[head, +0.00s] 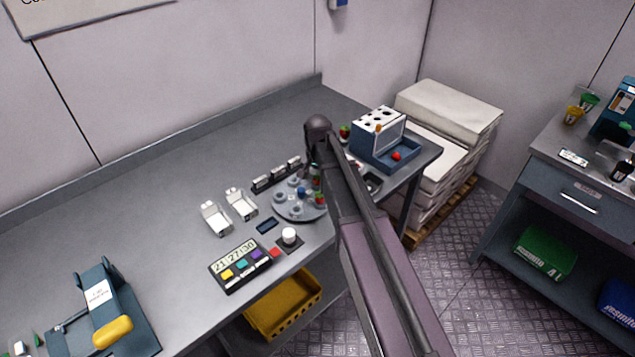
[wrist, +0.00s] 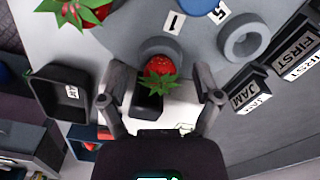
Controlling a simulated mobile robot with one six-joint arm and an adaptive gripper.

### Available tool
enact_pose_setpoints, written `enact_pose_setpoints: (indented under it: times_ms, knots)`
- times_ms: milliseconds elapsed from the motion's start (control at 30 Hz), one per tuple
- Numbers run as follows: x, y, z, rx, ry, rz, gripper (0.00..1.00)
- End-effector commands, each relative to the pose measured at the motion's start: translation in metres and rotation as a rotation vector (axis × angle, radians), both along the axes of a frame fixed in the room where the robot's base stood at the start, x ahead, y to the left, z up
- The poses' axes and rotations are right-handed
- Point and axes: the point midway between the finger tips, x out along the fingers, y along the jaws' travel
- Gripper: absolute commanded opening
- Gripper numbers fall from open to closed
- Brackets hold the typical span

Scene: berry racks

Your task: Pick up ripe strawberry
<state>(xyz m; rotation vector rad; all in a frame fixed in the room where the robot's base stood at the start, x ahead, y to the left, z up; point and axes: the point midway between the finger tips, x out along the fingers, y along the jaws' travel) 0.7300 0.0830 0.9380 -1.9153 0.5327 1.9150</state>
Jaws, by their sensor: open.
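In the wrist view a red strawberry (wrist: 160,70) with green leaves lies between my gripper's (wrist: 160,88) two spread fingers, with space on both sides. It is next to a grey ring on the round grey plate (wrist: 115,35). A second red strawberry (wrist: 82,12) with large leaves is at the top left, outside the fingers. In the head view the plate (head: 284,211) is on the bench, with a red strawberry (head: 320,198) at its right edge. My arm hides most of the gripper there.
The wrist view shows a dark tray (wrist: 42,85) at left and a JAM block (wrist: 236,90) at right. In the head view, a blue box with a white holed top (head: 380,118) stands behind.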

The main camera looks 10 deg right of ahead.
Motion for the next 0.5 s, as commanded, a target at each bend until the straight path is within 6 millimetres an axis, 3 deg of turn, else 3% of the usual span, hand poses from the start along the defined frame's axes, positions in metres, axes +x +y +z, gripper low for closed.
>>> enact_pose_setpoints:
  times_ms: [367,400,500]
  knots:
    - [0.0000,0.0000,0.0001,0.000,0.000,0.000,0.82]
    - [0.0000,0.0000,0.0001,0.000,0.000,0.000,0.73]
    - [0.0000,0.0000,0.0001,0.000,0.000,0.000,0.62]
